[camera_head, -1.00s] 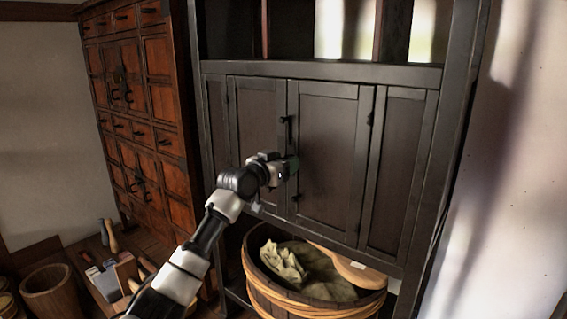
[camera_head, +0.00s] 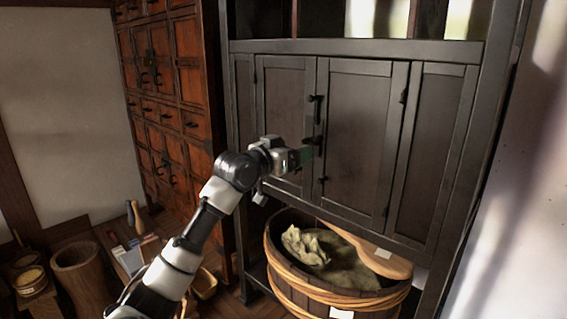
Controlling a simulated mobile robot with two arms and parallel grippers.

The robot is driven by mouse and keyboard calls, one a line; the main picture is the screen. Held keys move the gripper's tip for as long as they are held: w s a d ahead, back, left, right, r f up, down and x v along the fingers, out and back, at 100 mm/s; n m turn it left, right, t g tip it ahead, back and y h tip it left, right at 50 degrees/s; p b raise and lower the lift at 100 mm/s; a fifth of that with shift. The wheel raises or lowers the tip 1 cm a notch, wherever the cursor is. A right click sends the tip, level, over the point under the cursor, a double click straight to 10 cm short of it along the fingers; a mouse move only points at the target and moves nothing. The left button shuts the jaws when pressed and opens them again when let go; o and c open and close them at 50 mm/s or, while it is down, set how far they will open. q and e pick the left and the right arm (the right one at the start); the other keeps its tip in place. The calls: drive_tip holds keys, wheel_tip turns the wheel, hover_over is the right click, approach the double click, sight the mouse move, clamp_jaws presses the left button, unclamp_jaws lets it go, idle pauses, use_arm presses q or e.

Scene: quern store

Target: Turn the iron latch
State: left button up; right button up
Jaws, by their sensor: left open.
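The dark wooden cabinet (camera_head: 361,130) has closed panelled doors. Small black iron fittings sit along the seam between the two middle doors: an upper one (camera_head: 315,98), one at mid height (camera_head: 313,140) beside my gripper, and a lower one (camera_head: 323,179). I cannot tell for certain which is the latch. My left gripper (camera_head: 305,155) is open, its fingertips close to the seam just by the middle fitting. Whether it touches the iron is too small to tell. My right gripper is not in view.
A wooden tub (camera_head: 300,286) with rope bands, holding cloth and a wooden paddle (camera_head: 375,256), stands under the doors. A red-brown drawer chest (camera_head: 170,100) is at the left. A wooden mortar (camera_head: 80,275) and small tools are on the floor at lower left.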

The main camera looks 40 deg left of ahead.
use_arm(q)
drive_tip(key=s, duration=0.3)
drive_tip(key=shift+a+b, duration=0.1)
drive_tip(key=shift+b, duration=0.3)
